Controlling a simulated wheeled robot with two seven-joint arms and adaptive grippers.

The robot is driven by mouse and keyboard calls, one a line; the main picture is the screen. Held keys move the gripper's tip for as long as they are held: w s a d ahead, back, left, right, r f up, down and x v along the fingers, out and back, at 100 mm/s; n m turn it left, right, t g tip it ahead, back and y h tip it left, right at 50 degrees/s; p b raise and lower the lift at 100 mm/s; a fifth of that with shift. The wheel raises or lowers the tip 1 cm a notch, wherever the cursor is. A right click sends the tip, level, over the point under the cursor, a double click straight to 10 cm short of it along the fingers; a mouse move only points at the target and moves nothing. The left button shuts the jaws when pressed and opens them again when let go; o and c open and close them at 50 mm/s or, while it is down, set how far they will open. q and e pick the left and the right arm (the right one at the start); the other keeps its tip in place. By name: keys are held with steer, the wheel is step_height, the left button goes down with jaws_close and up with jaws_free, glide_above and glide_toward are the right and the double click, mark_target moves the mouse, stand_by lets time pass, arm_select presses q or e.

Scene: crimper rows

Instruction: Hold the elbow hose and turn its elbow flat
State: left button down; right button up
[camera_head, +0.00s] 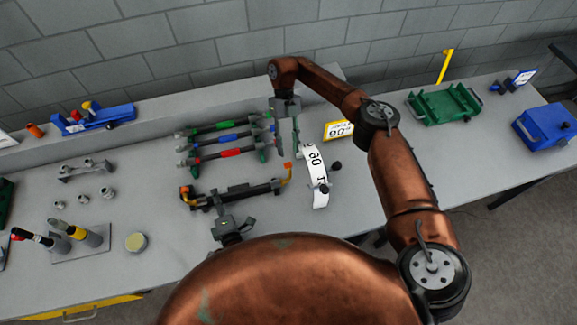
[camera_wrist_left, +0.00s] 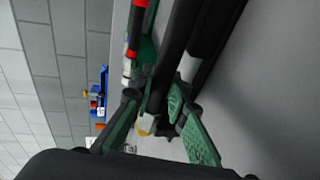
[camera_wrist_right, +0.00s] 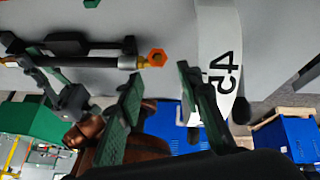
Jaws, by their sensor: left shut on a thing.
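The elbow hose (camera_head: 238,193) is a black hose with orange end fittings, lying across the front of the rack of hoses. Its right-hand elbow (camera_head: 289,172) stands up from the hose line; in the right wrist view its orange hex mouth (camera_wrist_right: 157,57) faces the camera. My left gripper (camera_head: 222,207) is shut on the hose toward its left part; in the left wrist view its green fingers (camera_wrist_left: 155,95) lie either side of the black hose. My right gripper (camera_head: 291,148) is open and empty, above and behind the elbow; its fingers (camera_wrist_right: 160,75) show apart.
A white curved angle scale (camera_head: 316,178) stands right of the elbow, with a yellow-framed sign (camera_head: 339,130) behind. Hoses with green, blue and red bands (camera_head: 228,139) lie behind. A green tray (camera_head: 445,105) and blue box (camera_head: 545,126) are at right. A round tin (camera_head: 136,242) sits at left.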

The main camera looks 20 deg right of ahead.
mark_target(289, 170)
steer(key=s+r+m+t, duration=0.1)
steer(key=s+a+r+m+t+h, duration=0.1)
steer(key=t, duration=0.1)
steer(key=s+r+m+t, duration=0.1)
steer(key=m, duration=0.1)
steer(key=shift+s+a+r+h, duration=0.2)
steer(key=shift+s+a+h, duration=0.1)
steer(key=shift+s, duration=0.1)
steer(key=f, duration=0.3)
steer(key=s+f+m+t, duration=0.1)
steer(key=f, duration=0.3)
steer(key=s+f+t, duration=0.1)
steer(key=f, duration=0.2)
steer(key=shift+d+f+m, duration=0.2)
steer(key=shift+m, duration=0.2)
steer(key=shift+c, duration=0.6)
steer(key=shift+w, duration=0.1)
jaws_close()
